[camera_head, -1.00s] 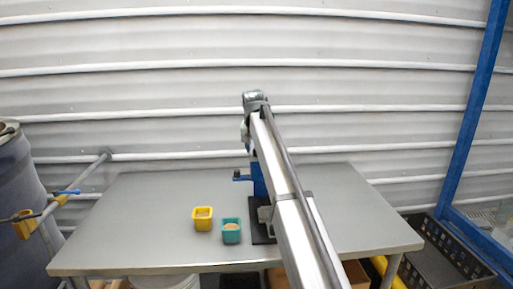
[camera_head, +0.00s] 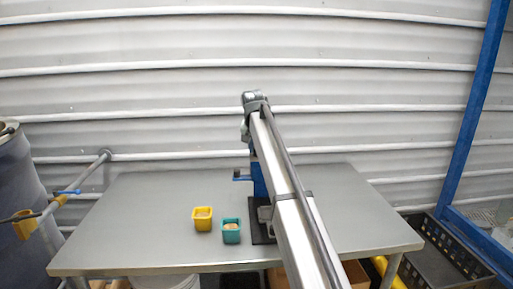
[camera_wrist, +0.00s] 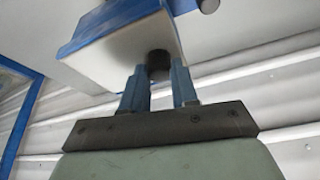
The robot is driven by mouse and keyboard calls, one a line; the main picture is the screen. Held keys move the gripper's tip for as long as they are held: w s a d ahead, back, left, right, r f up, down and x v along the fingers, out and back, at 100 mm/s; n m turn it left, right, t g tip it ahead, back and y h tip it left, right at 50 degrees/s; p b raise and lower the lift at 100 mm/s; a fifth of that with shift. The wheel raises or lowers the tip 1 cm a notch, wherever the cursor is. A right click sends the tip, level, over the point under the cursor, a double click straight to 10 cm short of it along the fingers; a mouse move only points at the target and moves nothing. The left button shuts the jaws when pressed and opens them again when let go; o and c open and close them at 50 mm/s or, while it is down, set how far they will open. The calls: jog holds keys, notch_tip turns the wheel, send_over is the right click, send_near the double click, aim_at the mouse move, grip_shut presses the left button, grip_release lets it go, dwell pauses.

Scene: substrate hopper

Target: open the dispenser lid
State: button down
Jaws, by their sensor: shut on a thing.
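The blue dispenser (camera_head: 259,182) stands on the metal table, largely hidden behind my arm in the head view. A small dark-blue handle (camera_head: 241,177) sticks out on its left. In the wrist view, a block with a white face (camera_wrist: 122,55) and blue edges fills the upper middle. A short dark knob (camera_wrist: 158,58) stands out from the white face. My gripper (camera_wrist: 159,73) has its two blue fingers on either side of the knob and is shut on it. The fingertips are close to the white face. The head view hides my gripper and the lid.
The table's left half is mostly clear. A grey barrel (camera_head: 18,195) stands left; a black crate (camera_head: 445,262) lies right.

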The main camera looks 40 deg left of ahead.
jog(key=w+d, duration=0.6)
jog(key=shift+w+d, duration=0.2)
jog(key=shift+d, duration=0.15)
jog(key=c, duration=0.8)
grip_release()
jog(key=shift+c, duration=0.2)
jog(key=v, duration=1.4)
jog(key=shift+w+a, duration=0.1)
